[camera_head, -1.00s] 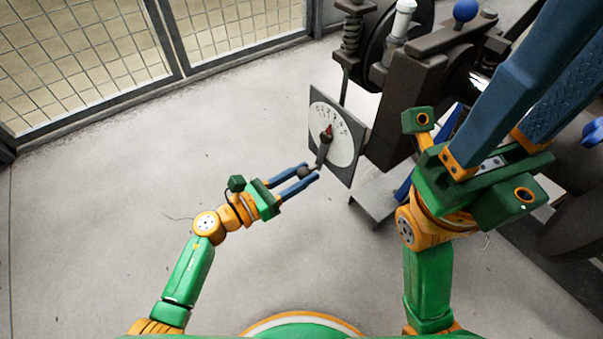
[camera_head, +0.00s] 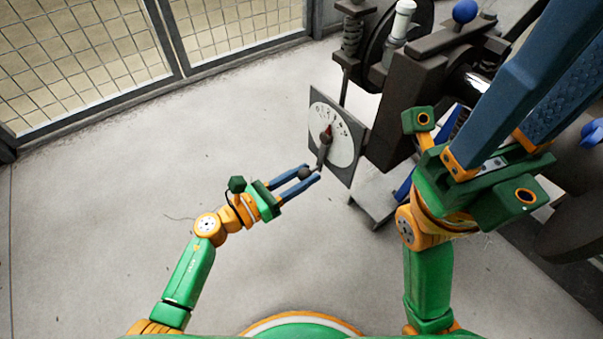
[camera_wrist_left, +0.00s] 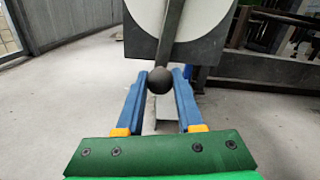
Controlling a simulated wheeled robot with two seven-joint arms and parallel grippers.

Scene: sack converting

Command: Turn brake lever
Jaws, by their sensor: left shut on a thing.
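The brake lever (camera_head: 323,151) is a dark arm mounted on a white dial with a numbered scale and a red pointer. Its round dark knob (camera_wrist_left: 160,80) is at the lower end. My left gripper (camera_head: 312,173) is shut on the knob, one blue finger on each side, as the left wrist view shows. The dial plate (camera_head: 348,172) is a dark square behind the lever. My right gripper (camera_head: 548,75) is raised at the right, its two large blue fingers pointing up and right; their tips lie outside the picture.
A dark machine (camera_head: 405,110) with a spring, a white-topped handle (camera_head: 403,18) and a blue ball knob (camera_head: 465,10) stands behind the dial. A wire mesh fence (camera_head: 80,60) runs along the upper left. The grey floor (camera_head: 120,190) at the left is clear.

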